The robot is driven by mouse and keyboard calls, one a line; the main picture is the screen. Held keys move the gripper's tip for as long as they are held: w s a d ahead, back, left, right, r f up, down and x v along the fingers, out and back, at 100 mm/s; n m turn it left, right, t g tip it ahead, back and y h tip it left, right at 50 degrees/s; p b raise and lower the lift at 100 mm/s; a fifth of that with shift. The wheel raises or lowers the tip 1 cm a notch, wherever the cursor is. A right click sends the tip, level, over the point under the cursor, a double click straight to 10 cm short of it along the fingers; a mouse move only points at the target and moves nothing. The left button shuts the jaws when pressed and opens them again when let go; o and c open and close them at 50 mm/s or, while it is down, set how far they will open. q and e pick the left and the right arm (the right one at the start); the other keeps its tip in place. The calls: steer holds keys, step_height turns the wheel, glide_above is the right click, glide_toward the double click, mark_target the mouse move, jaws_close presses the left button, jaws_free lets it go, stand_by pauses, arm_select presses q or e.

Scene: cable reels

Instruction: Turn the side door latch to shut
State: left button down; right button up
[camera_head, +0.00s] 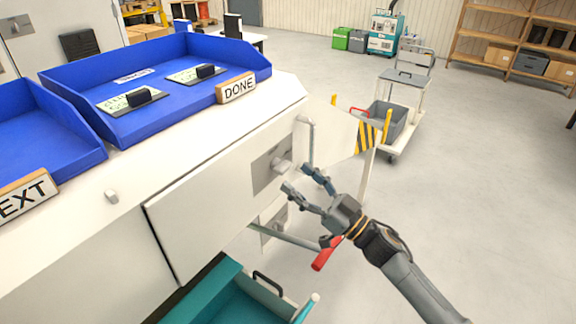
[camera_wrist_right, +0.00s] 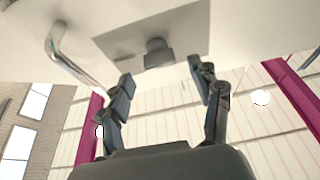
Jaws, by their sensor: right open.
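The side door (camera_head: 205,222) is a white panel on the front of the white cabinet, with a dark gap along its left edge. Near its right end is a latch, a grey knob (camera_head: 281,166) on a grey square plate (camera_head: 262,178). My right gripper (camera_head: 296,180) is open just in front of the knob, its two fingers spread. In the right wrist view the latch knob (camera_wrist_right: 157,53) lies beyond and between the fingertips (camera_wrist_right: 160,76), apparently not touched. My left gripper is not in view.
A bent metal handle (camera_head: 311,145) stands right of the latch. Below are a second plate with a knob (camera_head: 274,226), a red-ended lever (camera_head: 326,254) and a teal drawer (camera_head: 232,295). Blue trays (camera_head: 190,110) sit on top. A cart (camera_head: 392,120) stands behind; floor at right is clear.

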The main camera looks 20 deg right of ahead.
mark_target(288, 170)
steer(key=shift+x, duration=1.95)
steer(key=c, duration=1.2)
